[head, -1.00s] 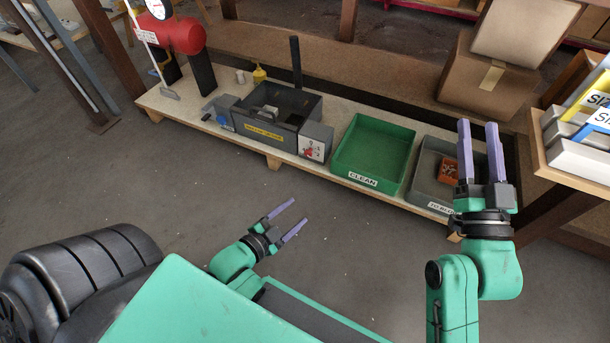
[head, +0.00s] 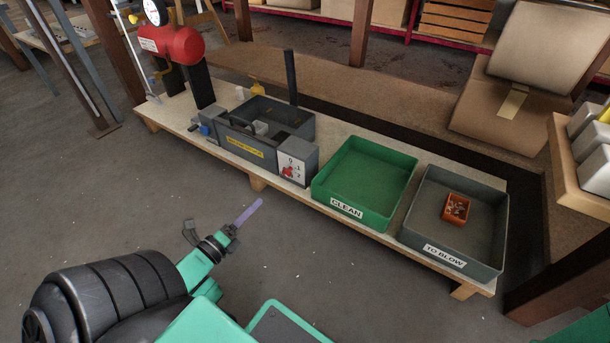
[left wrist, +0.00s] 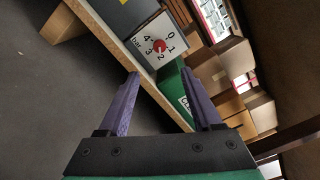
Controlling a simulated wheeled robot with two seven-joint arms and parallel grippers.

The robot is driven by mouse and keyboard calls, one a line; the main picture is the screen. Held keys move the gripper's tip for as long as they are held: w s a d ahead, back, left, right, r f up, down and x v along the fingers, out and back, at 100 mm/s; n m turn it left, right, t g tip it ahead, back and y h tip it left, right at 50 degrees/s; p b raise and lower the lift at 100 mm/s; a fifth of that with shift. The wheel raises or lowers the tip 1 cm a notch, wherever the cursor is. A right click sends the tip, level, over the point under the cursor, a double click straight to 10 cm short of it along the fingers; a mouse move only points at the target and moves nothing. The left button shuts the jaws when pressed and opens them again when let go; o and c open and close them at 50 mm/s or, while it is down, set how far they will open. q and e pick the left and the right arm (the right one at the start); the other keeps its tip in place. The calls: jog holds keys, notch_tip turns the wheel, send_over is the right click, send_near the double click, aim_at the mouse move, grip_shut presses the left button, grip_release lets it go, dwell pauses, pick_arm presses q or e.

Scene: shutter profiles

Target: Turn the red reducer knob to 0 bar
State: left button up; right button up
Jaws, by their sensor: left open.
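The red reducer knob (head: 288,171) sits on a white dial plate (head: 293,165) on the front of a grey box at the right end of the grey blow station. In the left wrist view the knob (left wrist: 159,46) is ringed by the marks 0 to 4 and "bar"; I cannot tell surely which mark it points to. My left gripper (head: 228,220) is open and empty, in front of the bench and apart from the knob. In its wrist view the knob lies ahead, beyond the gap between the purple fingers (left wrist: 160,74). My right gripper is out of view.
A green CLEAN tray (head: 322,198) stands right of the dial box, then a grey TO BLOW tray (head: 410,236) holding a small orange box (head: 456,209). A red tank (head: 180,46) stands at the back left. The floor before the bench is clear.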

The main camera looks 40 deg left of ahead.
aim_at(285, 174)
pick_arm(q)
jog(key=w+b, duration=0.2)
jog(key=w, duration=0.2)
jog(key=w+b, duration=0.3)
jog(key=w, duration=0.2)
jog(key=w+b, duration=0.2)
jog(key=w, duration=0.2)
jog(key=shift+w+a+f, duration=0.15)
jog(key=shift+w+a, duration=0.1)
jog(key=shift+w, duration=0.3)
grip_shut()
